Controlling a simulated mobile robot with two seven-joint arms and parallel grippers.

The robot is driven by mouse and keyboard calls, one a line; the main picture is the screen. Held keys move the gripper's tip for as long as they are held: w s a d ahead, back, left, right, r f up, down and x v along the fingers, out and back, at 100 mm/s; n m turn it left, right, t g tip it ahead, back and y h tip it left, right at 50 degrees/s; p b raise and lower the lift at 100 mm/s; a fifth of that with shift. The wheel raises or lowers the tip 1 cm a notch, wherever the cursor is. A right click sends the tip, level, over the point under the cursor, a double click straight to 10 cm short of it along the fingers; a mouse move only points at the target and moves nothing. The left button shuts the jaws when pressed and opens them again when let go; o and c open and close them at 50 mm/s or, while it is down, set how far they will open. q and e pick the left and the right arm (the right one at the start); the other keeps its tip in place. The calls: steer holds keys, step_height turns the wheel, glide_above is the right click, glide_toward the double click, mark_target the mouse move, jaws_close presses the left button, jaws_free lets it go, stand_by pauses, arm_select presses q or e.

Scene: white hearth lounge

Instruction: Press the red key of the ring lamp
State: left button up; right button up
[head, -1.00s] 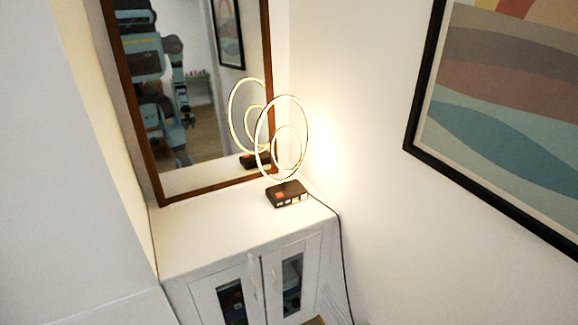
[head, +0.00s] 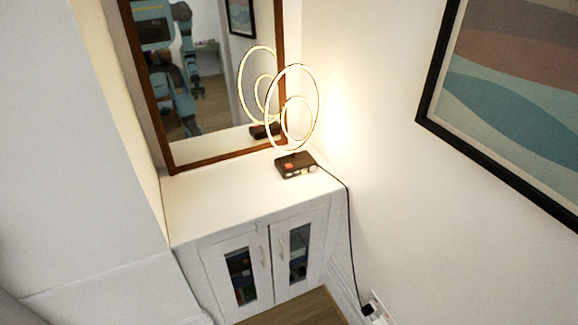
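The ring lamp (head: 293,110) stands upright on top of a white cabinet, near its back right corner. Its two rings, a large one and a smaller one inside, are lit. Its dark box-shaped base (head: 296,167) bears a red key (head: 289,166) at the left of its front side and lighter keys to the right of it. Neither of my grippers is in the head view. Nothing covers the lamp or its base.
The white cabinet (head: 225,205) has a clear top and two glass-panelled doors. A wood-framed mirror (head: 205,85) stands behind the lamp. A black cord (head: 349,230) runs down to a wall socket (head: 378,308). A framed picture (head: 510,95) hangs at right.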

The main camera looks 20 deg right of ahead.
jaws_close()
stand_by(1.5)
